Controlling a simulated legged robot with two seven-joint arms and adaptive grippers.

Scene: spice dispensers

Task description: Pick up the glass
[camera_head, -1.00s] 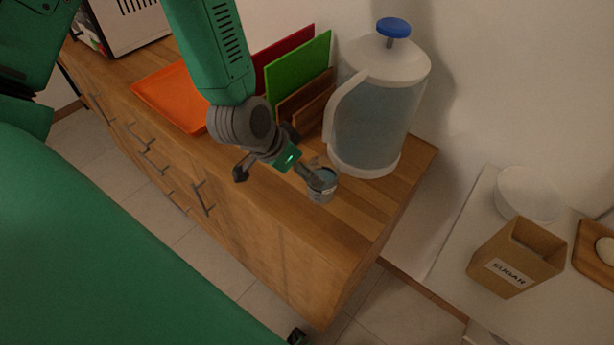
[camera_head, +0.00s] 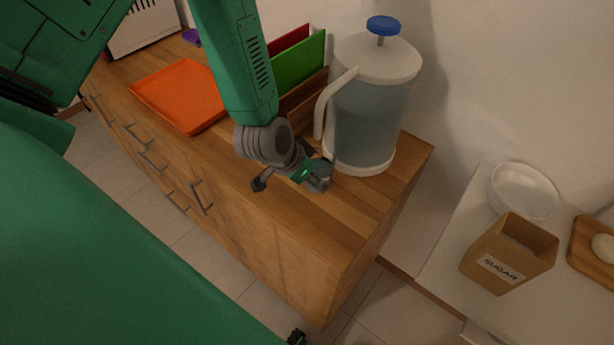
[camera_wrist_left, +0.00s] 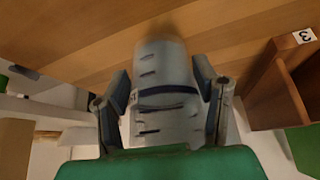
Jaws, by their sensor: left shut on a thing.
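The glass (camera_wrist_left: 165,88) is a grey, ribbed cylinder in the left wrist view, between the two dark fingers of my left gripper (camera_wrist_left: 165,100). In the head view my left gripper (camera_head: 319,177) is at the counter's right part, in front of the large dispenser, and hides most of the glass (camera_head: 321,186). The gripper is shut on the glass. I cannot tell whether the glass still touches the counter.
The big clear dispenser (camera_head: 372,115) with a blue knob stands right behind the gripper. An orange tray (camera_head: 180,95) and upright boards (camera_head: 300,65) are to the left. The wooden counter (camera_head: 300,215) is clear in front. A sugar box (camera_head: 508,255) stands on the white table.

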